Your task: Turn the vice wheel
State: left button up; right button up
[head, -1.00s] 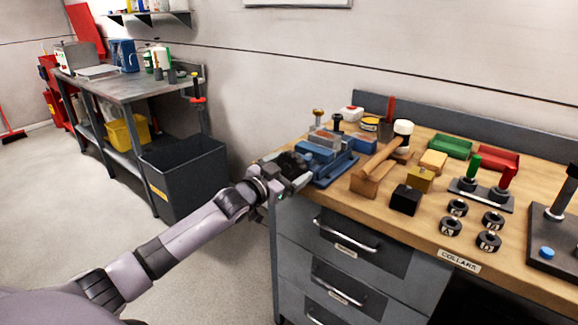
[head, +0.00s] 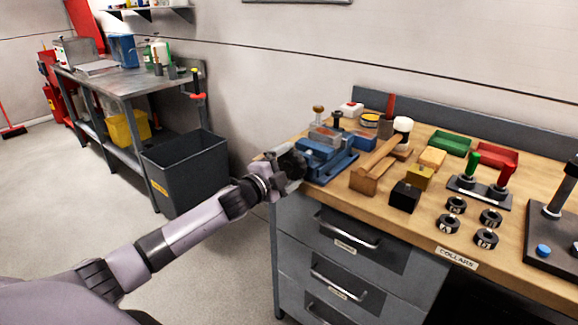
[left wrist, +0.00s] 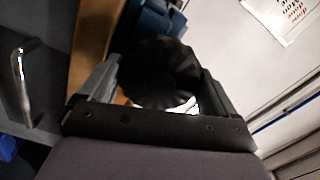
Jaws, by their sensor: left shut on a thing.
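The blue vice (head: 335,164) sits at the left end of the wooden workbench, and part of it also shows at the top of the left wrist view (left wrist: 152,20). Its black ribbed wheel (left wrist: 162,72) faces the bench's left edge. My left gripper (head: 283,168) reaches it from the left, in line with the wheel. In the left wrist view my two fingers (left wrist: 157,88) stand on either side of the wheel, shut on its rim. The wheel's far side and the screw behind it are hidden. My right gripper is not in view.
The workbench (head: 395,222) holds a wooden mallet (head: 385,158), a black block (head: 405,197), several black collars and red and green trays to the right of the vice. A dark bin (head: 187,170) stands on the floor left of the bench. Open floor lies between.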

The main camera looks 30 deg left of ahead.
aim_at(288, 167)
pick_arm(q)
jog(key=shift+m, duration=2.3)
jog(key=o, duration=0.8)
jog(key=shift+c, duration=0.2)
jog(key=s, duration=0.5)
jog(key=shift+s+a+f+b, duration=0.15)
jog(key=shift+s+a+b, duration=0.1)
jog(key=shift+s+b, duration=0.15)
jog(key=shift+s, duration=0.7)
